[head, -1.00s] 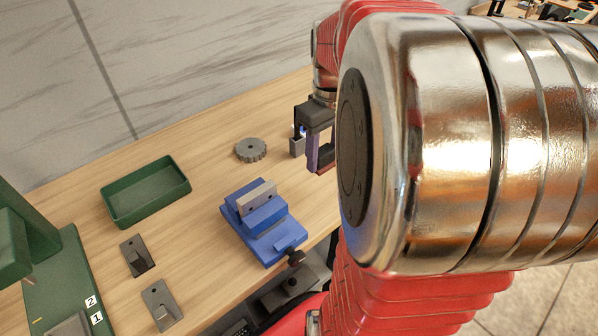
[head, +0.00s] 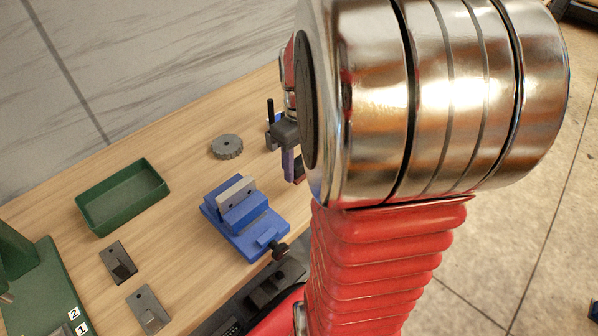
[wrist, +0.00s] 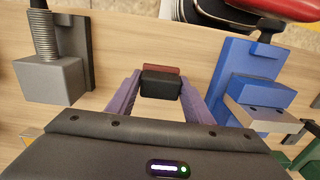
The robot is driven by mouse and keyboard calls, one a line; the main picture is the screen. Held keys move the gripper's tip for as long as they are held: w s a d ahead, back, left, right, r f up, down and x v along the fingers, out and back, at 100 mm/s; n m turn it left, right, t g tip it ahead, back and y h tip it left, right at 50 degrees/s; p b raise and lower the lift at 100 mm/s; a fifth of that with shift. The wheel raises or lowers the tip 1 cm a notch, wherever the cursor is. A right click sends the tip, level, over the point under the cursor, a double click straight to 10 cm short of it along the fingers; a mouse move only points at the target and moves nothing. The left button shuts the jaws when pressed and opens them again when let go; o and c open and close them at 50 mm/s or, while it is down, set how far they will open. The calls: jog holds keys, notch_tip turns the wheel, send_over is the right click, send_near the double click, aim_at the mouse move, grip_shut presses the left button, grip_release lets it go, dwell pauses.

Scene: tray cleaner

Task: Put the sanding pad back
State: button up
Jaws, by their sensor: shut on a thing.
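My gripper (wrist: 160,88) has purple fingers closed on a black block with a red face, which looks like the sanding pad (wrist: 161,82). In the head view my gripper (head: 292,170) is over the bench to the right of the blue vise, and the red part of the pad (head: 299,168) shows between its fingers. The wrist view shows wood beneath the pad; whether the pad touches it I cannot tell. My arm hides much of the bench's right side.
The blue vise (head: 245,222) shows right of my gripper in the wrist view (wrist: 245,75). A grey block with a spring (wrist: 50,80) stands to the left there. A grey toothed disc (head: 227,147), a green tray (head: 122,197) and two small brackets (head: 118,262) lie on the bench.

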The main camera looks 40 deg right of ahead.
aim_at(299, 174)
jog(key=shift+f, duration=0.1)
jog(key=shift+f, duration=1.75)
jog(key=o, duration=1.1)
jog(key=shift+f, duration=0.1)
notch_tip(299, 174, up, 12)
jog(key=shift+d+r, duration=0.1)
jog(key=shift+r, duration=0.05)
